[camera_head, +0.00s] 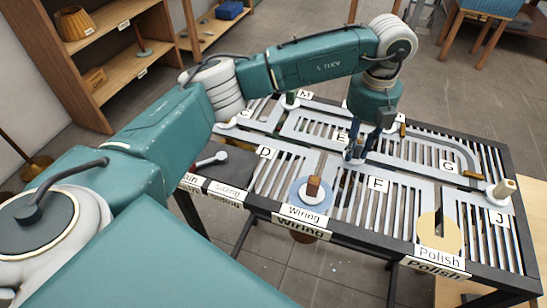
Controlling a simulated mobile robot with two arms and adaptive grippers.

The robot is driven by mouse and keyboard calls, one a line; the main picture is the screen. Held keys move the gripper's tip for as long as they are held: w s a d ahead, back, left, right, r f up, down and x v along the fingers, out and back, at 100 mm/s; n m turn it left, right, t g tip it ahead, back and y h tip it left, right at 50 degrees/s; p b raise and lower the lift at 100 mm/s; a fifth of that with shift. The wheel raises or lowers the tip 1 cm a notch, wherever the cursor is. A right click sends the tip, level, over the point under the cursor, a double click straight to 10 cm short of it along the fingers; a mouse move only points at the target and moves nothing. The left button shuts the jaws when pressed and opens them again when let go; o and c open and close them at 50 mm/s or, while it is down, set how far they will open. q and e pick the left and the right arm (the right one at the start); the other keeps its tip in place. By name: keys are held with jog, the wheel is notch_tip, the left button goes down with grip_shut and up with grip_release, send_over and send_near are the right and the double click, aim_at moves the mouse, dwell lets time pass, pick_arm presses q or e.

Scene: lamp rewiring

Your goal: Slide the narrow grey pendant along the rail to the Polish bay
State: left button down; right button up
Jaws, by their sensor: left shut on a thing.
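My left gripper (355,148) reaches down from above to the middle of the slatted rail table, near the label E. Its dark fingers are shut on a small pendant with a pale round base (349,160). The fingers hide most of it, so I cannot tell its colour or width. The Polish bay (427,238) is a yellow disc at the front right, with a narrow dark upright shape (439,222) on it, perhaps a slot. The held piece is behind and left of this bay. My right gripper is not in view.
A brown block (313,187) stands on the blue Wiring disc (299,194). A beige piece (504,187) stands at the right edge near J, and a green one (290,99) near M. Grey rails (410,180) run between slatted panels. Shelves (125,65) stand behind left.

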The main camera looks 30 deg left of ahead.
pick_arm(q)
jog(key=shift+w+d, duration=0.1)
jog(key=shift+d, duration=0.45)
jog(key=shift+d, duration=0.1)
jog(key=shift+d, duration=0.25)
jog(key=w+d, duration=0.1)
jog(key=d, duration=0.6)
jog(key=w+d, duration=0.1)
jog(key=d, duration=0.2)
jog(key=shift+w+d+b, duration=0.2)
jog(key=shift+w+b, duration=0.15)
jog(key=d, duration=0.2)
jog(key=w+d, duration=0.1)
jog(key=d, duration=0.1)
jog(key=shift+w+d, duration=0.1)
jog(key=shift+d, duration=0.3)
jog(key=shift+w+d+p, duration=0.2)
jog(key=shift+d+p, duration=0.05)
jog(key=shift+d, duration=0.6)
jog(key=shift+w+d+p, duration=0.2)
jog(key=shift+d, duration=0.65)
